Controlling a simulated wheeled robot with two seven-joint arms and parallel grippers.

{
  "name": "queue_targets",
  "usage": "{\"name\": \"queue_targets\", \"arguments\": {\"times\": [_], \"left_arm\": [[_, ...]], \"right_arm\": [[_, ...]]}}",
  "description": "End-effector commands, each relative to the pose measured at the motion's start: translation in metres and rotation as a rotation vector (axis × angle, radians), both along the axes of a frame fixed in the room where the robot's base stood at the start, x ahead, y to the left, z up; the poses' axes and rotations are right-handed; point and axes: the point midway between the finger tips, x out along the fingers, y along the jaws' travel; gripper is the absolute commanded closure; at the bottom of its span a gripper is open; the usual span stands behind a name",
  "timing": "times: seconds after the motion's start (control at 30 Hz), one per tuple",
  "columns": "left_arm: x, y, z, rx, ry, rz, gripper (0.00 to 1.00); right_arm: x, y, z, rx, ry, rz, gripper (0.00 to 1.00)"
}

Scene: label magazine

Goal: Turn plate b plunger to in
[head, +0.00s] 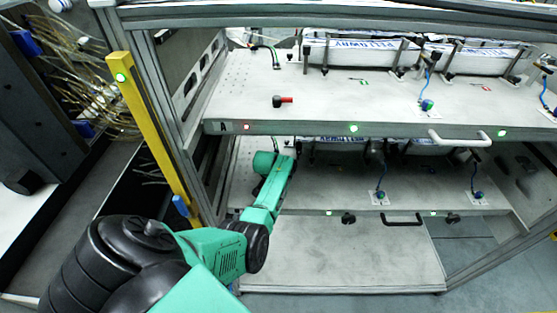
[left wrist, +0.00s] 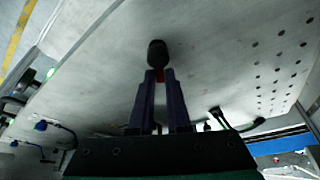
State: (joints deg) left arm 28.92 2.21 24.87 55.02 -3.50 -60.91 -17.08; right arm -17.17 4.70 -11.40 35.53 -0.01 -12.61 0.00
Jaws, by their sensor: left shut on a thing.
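The lower plate (head: 330,180), which I take to be plate b, lies under the upper plate marked A (head: 330,112). My left arm reaches under plate A onto the lower plate; its gripper end is hidden there in the head view. In the left wrist view my left gripper (left wrist: 160,76) is shut on a plunger with a black knob (left wrist: 157,52) and a small red part between the fingertips. The knob points away from the gripper, over the pale plate surface (left wrist: 215,45). A similar black and red plunger (head: 282,101) lies on plate A. My right gripper is not in view.
Plate A overhangs my arm closely. A white handle (head: 460,139) is on its front edge, a black handle (head: 402,219) on the lower plate. A yellow post (head: 150,130) stands left of my forearm. Blue cable fittings (head: 381,196) stand further right.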

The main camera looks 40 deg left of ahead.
Motion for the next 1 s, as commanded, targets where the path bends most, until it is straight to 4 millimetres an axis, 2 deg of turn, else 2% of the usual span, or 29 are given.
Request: {"name": "queue_targets", "arguments": {"times": [0.1,0.37,1.0], "left_arm": [[0.001,0.0,0.003,0.004,-0.002,-0.108,1.0],[0.001,-0.004,0.0,0.005,-0.003,-0.355,1.0],[-0.003,-0.014,-0.002,0.003,-0.003,-0.908,1.0]], "right_arm": [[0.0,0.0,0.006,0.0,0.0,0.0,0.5],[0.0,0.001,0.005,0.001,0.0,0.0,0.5],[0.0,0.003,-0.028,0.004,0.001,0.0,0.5]]}}
